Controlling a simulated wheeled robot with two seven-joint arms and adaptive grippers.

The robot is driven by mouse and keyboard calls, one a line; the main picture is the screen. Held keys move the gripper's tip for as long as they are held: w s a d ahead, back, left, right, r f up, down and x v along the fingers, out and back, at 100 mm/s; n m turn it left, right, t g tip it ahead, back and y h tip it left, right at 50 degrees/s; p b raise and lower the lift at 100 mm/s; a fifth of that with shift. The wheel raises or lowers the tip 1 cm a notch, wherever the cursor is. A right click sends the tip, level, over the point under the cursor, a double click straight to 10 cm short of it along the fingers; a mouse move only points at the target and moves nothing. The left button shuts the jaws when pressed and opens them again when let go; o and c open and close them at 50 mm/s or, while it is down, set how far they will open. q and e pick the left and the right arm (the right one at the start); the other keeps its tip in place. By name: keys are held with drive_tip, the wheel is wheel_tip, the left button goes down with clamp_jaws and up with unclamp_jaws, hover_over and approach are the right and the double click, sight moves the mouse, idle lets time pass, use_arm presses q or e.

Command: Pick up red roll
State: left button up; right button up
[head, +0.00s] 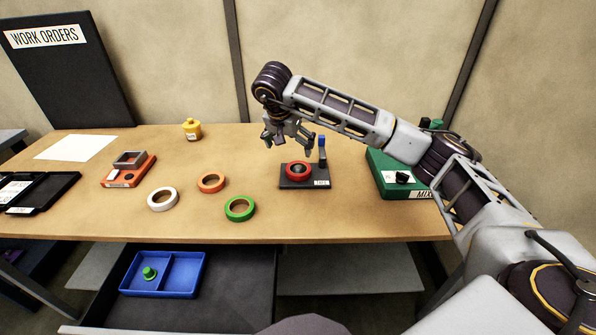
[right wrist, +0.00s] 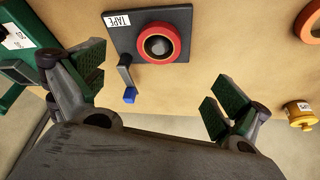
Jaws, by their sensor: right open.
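The red roll (head: 298,170) sits around the hub of a dark tape holder (head: 290,184) labelled TAPE, on the table. In the right wrist view the red roll (right wrist: 176,43) lies beyond the fingertips, near the top middle, on the holder (right wrist: 120,40). My right gripper (head: 288,140) hangs above and just behind the holder, apart from the roll. In the right wrist view my right gripper (right wrist: 150,85) has its green-padded fingers spread wide with nothing between them. My left gripper is not in view.
A blue-tipped post (head: 322,150) rises at the holder's right side. White (head: 163,199), orange (head: 211,183) and green (head: 239,208) rolls lie to the left. A green box (head: 385,180) stands right, a yellow pot (head: 192,129) behind. An open drawer holds a blue tray (head: 128,283).

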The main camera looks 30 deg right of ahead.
drive_tip(key=shift+f, duration=0.1)
hover_over(298, 168)
drive_tip(key=s+a, duration=0.2)
wheel_tip(298, 168, down, 7)
drive_tip(key=shift+w+a+r, duration=0.1)
drive_tip(key=shift+w+a, duration=0.05)
drive_tip(key=shift+w+d+f, duration=0.15)
drive_tip(key=shift+d+f, duration=0.05)
drive_tip(key=shift+f, duration=0.35)
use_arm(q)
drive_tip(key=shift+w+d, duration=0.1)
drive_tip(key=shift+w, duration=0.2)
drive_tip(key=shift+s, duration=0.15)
use_arm(e)
drive_tip(key=shift+w+d+f, duration=0.15)
drive_tip(key=shift+d+f, duration=0.05)
drive_tip(key=shift+f, duration=0.3)
drive_tip(key=x, duration=0.3)
drive_tip(key=shift+w+d+f, duration=0.1)
drive_tip(key=shift+w+d, duration=0.05)
drive_tip(key=shift+d, duration=0.1)
drive_tip(key=shift+f, duration=0.3)
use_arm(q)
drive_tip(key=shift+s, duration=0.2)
